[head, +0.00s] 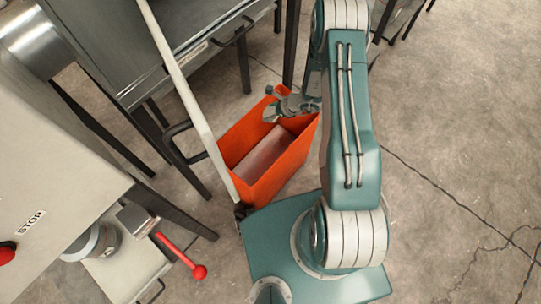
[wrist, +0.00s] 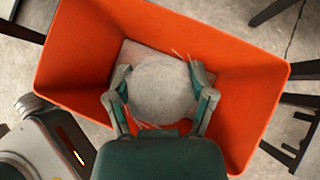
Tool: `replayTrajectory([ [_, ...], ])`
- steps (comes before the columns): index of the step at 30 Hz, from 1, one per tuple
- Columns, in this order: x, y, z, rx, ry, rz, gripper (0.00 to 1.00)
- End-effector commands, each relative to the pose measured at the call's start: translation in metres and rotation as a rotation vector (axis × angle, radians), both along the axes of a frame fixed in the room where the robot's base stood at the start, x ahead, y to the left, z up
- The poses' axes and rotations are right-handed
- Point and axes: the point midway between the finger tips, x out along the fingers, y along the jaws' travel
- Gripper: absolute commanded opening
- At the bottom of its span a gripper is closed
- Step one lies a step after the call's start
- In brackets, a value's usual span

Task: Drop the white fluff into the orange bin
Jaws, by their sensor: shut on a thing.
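The white fluff (wrist: 162,90) is a pale round clump between my gripper's two fingers in the wrist view. My gripper (wrist: 160,92) is shut on it, with a finger on each side. The orange bin (wrist: 85,55) lies below and around the fluff in the wrist view, and its pale bottom shows past the clump. In the head view the bin (head: 288,160) stands on the floor, and my gripper (head: 272,115) is over its far end. The fluff cannot be made out in the head view.
A grey machine (head: 130,45) stands behind the bin at the left. A long pale bar (head: 185,90) runs along the bin's left side. A table with a STOP label (head: 30,222) and a red-handled lever (head: 180,255) are at the lower left. The concrete floor (head: 450,110) at right is clear.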

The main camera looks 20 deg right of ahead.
Motion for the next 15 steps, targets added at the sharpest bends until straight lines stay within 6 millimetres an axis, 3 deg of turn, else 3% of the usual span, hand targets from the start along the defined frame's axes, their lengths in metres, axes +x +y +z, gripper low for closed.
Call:
replayTrajectory([
  [9, 0.000, 0.000, -0.038, 0.001, 0.002, -0.001, 0.38],
  [15, 0.000, 0.000, -0.050, 0.000, 0.001, 0.001, 0.38],
])
